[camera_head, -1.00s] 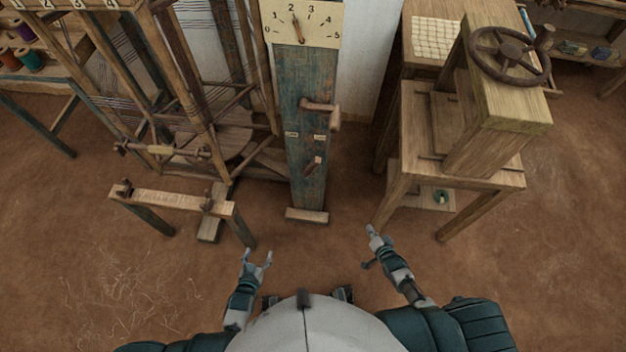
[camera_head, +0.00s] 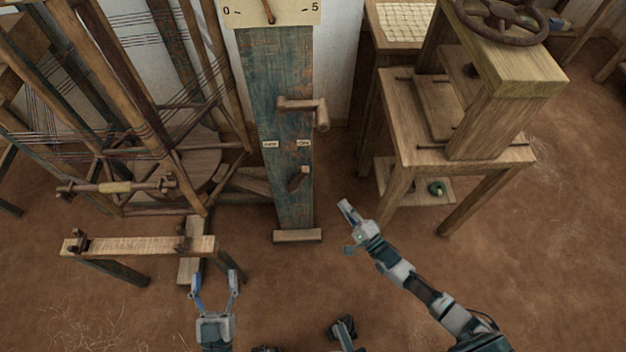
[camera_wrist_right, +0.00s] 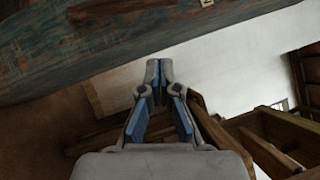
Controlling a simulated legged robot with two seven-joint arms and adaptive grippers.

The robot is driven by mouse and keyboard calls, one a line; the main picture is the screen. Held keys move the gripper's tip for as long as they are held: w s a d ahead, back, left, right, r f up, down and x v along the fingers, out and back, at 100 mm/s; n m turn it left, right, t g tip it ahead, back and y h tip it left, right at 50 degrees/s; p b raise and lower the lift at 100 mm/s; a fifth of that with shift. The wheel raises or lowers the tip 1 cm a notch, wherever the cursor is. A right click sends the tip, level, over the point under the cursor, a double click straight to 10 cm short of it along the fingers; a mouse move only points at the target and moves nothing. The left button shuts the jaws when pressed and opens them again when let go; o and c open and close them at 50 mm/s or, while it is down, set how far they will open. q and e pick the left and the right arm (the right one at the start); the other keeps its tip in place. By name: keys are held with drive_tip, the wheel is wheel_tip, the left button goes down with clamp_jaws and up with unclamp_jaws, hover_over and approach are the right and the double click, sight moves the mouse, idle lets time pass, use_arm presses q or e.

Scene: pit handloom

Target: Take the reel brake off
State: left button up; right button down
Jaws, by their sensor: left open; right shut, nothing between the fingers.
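A worn blue wooden post (camera_head: 279,75) stands upright ahead of me. Low on its face is a small wooden lever (camera_head: 299,180), tilted, below two small pale labels; their text is too small to read. It appears to be the reel brake. A wooden crank handle (camera_head: 303,108) sticks out higher up. My right gripper (camera_head: 345,207) is shut and empty, right of the lever and apart from it. Its closed fingers (camera_wrist_right: 158,66) show in the right wrist view, with the post (camera_wrist_right: 100,55) beyond. My left gripper (camera_head: 215,277) is open and empty, low by the bench.
A low wooden bench (camera_head: 140,247) and a loom frame with threads stand on the left. A wooden stand (camera_head: 465,145) with a handwheel (camera_head: 503,18) stands on the right. The brown floor in front of the post is clear.

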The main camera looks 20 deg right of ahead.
drive_tip(key=b, duration=0.2)
approach(298, 181)
drive_tip(key=w+d+r, duration=0.2)
drive_tip(key=w+r, duration=0.2)
drive_tip(key=w, duration=0.2)
use_arm(q)
drive_tip(key=s+r+t, duration=0.2)
drive_tip(key=t, duration=0.1)
drive_tip(key=s+r+t, duration=0.1)
drive_tip(key=r, duration=0.1)
drive_tip(key=shift+a+n, duration=0.25)
drive_tip(key=shift+n, duration=0.15)
use_arm(e)
drive_tip(key=shift+w+a+r, duration=0.1)
drive_tip(key=shift+w+a, duration=0.05)
drive_tip(key=shift+w, duration=0.1)
use_arm(q)
drive_tip(key=shift+a, duration=0.15)
use_arm(e)
drive_tip(key=shift+a, duration=0.1)
